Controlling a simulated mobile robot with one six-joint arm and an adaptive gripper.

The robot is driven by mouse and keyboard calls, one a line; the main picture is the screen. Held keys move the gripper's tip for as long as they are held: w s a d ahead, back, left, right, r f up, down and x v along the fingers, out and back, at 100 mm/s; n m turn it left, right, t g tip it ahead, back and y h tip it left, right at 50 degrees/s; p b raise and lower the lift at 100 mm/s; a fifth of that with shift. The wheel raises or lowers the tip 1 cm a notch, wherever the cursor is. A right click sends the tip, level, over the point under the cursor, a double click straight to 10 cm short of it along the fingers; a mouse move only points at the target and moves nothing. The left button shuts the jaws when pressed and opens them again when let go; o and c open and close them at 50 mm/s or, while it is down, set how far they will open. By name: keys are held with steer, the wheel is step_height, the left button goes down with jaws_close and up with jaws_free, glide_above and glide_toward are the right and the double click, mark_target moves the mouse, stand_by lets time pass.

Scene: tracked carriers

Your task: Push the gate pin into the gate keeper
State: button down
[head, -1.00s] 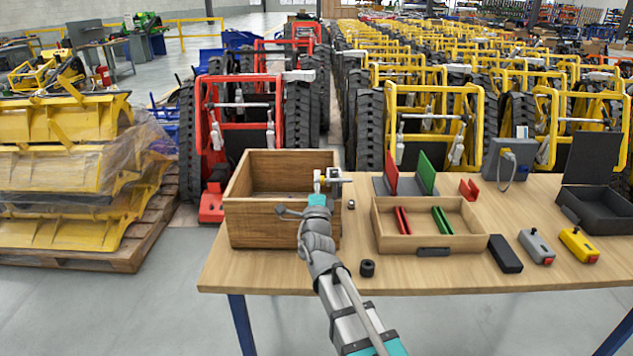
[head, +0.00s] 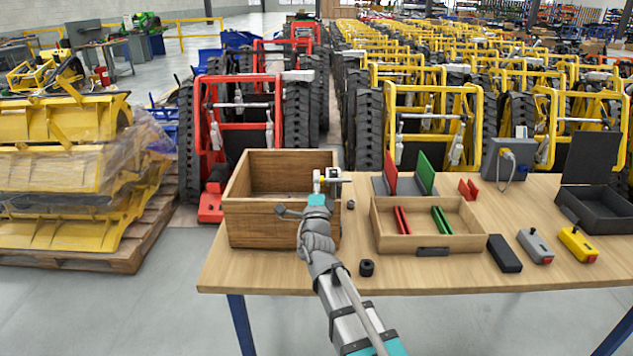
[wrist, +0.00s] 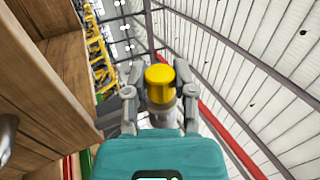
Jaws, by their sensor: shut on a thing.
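My gripper (wrist: 159,88) is shut on a yellow-capped pin (wrist: 160,74), the likely gate pin, with one grey finger on each side of it. In the head view my gripper (head: 322,184) is at the right rim of the wooden box (head: 262,228). A small pale fitting (head: 336,176) shows just beyond the fingers; I cannot tell whether it is the gate keeper. The pin's far end is hidden in the wrist view, so I cannot tell whether it touches the keeper.
The box's wooden wall (wrist: 50,85) is close on the left in the wrist view. On the table (head: 300,280), a divided tray (head: 455,243) stands to the right. The table's front strip is mostly clear.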

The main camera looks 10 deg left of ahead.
steer(key=shift+d, duration=0.3)
steer(key=shift+c, duration=1.8)
jaws_free()
steer(key=s+a, duration=0.2)
steer(key=a, duration=0.7)
steer(key=shift+a, duration=0.2)
